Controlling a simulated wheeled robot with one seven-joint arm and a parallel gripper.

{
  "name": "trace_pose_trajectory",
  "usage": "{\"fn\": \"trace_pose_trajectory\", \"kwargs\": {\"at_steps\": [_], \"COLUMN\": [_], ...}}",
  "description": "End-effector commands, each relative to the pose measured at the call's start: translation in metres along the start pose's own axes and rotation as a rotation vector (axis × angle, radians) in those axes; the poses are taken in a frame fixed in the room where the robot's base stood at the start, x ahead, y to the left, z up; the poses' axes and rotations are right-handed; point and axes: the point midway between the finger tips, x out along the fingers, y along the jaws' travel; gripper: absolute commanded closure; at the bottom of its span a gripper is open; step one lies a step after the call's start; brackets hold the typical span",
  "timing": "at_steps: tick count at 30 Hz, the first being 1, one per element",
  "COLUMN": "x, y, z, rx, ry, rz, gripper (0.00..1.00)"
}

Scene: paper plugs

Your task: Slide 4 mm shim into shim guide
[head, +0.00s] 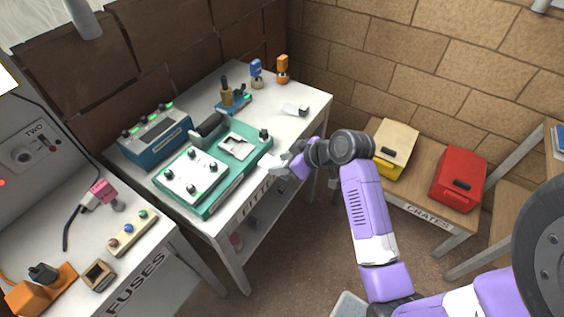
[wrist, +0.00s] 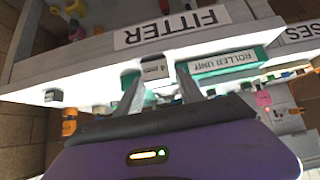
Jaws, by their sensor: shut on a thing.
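My gripper (head: 275,164) is at the right front edge of the fitter bench, beside the green roller unit (head: 213,200). In the wrist view my gripper (wrist: 158,84) has its two fingers on either side of a small piece marked 4 mm, the shim (wrist: 153,68). The shim is barely visible in the head view, as a pale tip at the fingers. The roller unit also shows in the wrist view, by its label (wrist: 222,63). A pale square frame with an opening (head: 238,146) sits on the unit's right part; I cannot tell whether it is the shim guide.
A black roller (head: 209,126) and knobs stand up from the unit. A blue box with green lights (head: 154,138) is behind it. A small grey block (head: 295,110) lies on the bench's right side, with clear surface around it. Orange (head: 282,70) and blue (head: 256,72) tools stand at the back.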

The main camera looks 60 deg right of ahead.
Motion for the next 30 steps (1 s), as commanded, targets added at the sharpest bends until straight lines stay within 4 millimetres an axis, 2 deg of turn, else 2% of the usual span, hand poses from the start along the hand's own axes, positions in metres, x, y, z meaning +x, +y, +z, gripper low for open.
{"fn": "trace_pose_trajectory", "kwargs": {"at_steps": [17,30], "x": [-0.001,0.026], "y": [-0.001,0.000], "z": [-0.001,-0.026], "rx": [0.000,-0.002], "ry": [-0.001,0.000], "rz": [-0.002,0.000], "gripper": [0.96,0.96]}}
